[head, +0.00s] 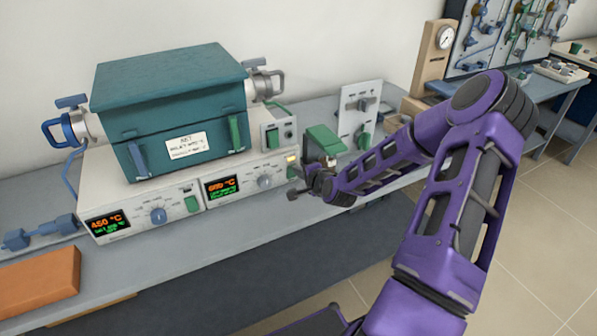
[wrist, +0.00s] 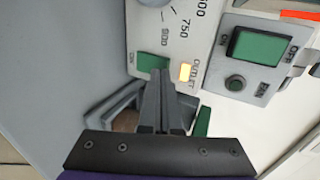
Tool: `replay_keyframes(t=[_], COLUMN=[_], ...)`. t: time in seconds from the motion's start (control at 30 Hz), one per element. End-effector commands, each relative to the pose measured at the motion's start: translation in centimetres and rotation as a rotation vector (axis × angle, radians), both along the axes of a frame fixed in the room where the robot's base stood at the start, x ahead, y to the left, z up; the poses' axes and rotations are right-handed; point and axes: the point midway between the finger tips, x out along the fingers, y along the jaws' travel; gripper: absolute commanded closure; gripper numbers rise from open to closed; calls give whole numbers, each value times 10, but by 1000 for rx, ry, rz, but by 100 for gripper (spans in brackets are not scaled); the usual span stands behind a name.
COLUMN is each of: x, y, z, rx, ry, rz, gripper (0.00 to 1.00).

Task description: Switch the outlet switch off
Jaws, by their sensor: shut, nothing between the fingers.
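The outlet switch (wrist: 152,62) is a small green rocker marked ON on the furnace's pale front panel, beside a lit amber lamp (wrist: 186,71) labelled OUTLET. In the head view the lamp (head: 292,158) shows at the right end of the panel. My gripper (wrist: 163,82) is shut and empty, with its fingertips right at the switch's lower edge in the wrist view. I cannot tell whether they touch it. In the head view my gripper (head: 306,176) is in front of the panel's right end and partly hides that area.
A side box with a larger green rocker (wrist: 256,47) and a round button (wrist: 235,83) is close by. The teal furnace (head: 180,110) stands on the control unit. A green block (head: 325,140) is behind my gripper. An orange brick (head: 40,280) lies at the left.

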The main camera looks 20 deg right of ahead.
Motion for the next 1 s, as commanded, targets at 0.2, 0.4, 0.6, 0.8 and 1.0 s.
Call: replay_keyframes(t=[0.2, 0.4, 0.6, 0.8, 1.0], x=[0, 5, 5, 5, 5], y=[0, 0, 0, 0, 0], z=[0, 1, 2, 9, 18], rx=[0, -3, -3, -3, -3], ry=[1, 52, 51, 50, 50], rz=[0, 0, 0, 0, 0], gripper=[100, 100, 100, 100, 100])
